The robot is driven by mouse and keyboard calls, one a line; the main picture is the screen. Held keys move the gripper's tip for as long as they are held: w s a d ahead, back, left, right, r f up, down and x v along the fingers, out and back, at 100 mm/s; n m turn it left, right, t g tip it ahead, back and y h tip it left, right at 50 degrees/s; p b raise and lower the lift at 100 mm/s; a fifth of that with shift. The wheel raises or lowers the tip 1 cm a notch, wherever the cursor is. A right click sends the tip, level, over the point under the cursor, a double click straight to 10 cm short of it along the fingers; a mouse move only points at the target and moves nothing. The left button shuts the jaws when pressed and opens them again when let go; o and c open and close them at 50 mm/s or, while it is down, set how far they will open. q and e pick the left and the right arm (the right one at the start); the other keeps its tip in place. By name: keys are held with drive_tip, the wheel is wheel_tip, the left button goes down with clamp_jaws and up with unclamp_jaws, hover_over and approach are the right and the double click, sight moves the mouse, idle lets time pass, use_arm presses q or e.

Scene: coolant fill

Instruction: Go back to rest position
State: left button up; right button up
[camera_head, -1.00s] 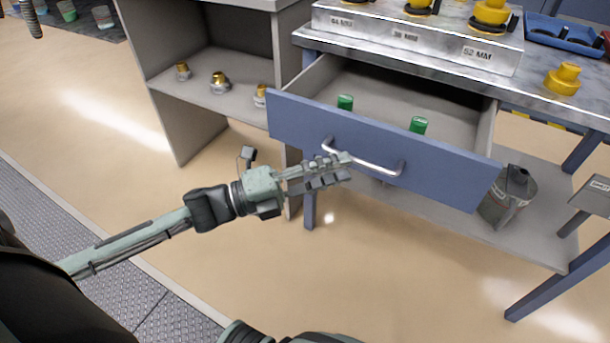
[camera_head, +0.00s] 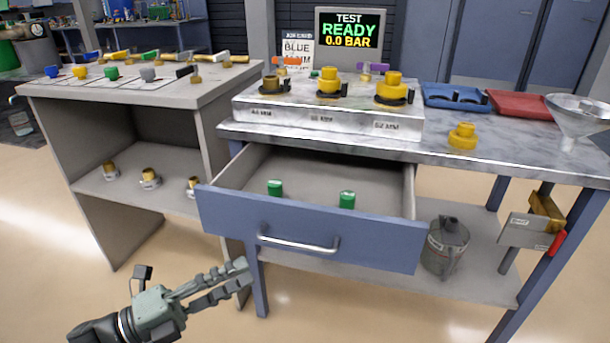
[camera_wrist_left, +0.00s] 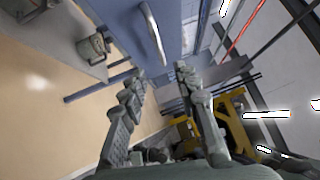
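My left gripper (camera_head: 243,274) is low in front of the workbench, below and left of the drawer handle (camera_head: 298,243). In the left wrist view its two fingers (camera_wrist_left: 158,76) stand apart with nothing between them, and the handle (camera_wrist_left: 152,35) lies beyond the fingertips. The gripper does not touch the handle. The blue drawer (camera_head: 320,229) is pulled out, with two green cylinders, a left one (camera_head: 275,187) and a right one (camera_head: 347,199), inside. My right gripper is in neither view.
A grey shelf unit (camera_head: 205,140) stands left of the bench, with brass fittings (camera_head: 150,179) on its shelf. A grey can (camera_head: 446,246) stands on the bench's lower shelf. A funnel (camera_head: 582,116) is at the right. Open floor lies in front.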

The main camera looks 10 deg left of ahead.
use_arm(q)
drive_tip(key=w+a+f+n+y, duration=0.3)
drive_tip(key=a+f+n+y, duration=0.2)
drive_tip(key=f+n+y, duration=0.25)
drive_tip(key=w+a+f+n+y, duration=0.2)
drive_tip(key=a+f+n+y, duration=0.35)
drive_tip(key=f+n, duration=0.3)
drive_tip(key=s+d+f+n+g+y, duration=0.1)
drive_tip(key=s+d+f+n+g, duration=0.1)
drive_tip(key=s+f+n+g, duration=0.3)
drive_tip(key=s+d+f+n+g+y, duration=0.1)
drive_tip(key=s+f+n+g, duration=0.4)
drive_tip(key=s+f, duration=0.6)
wheel_tip(320, 180, down, 2)
drive_tip(key=shift+d+f+n+y, duration=0.1)
drive_tip(key=shift+d+n+y, duration=0.2)
drive_tip(key=shift+d+n, duration=0.5)
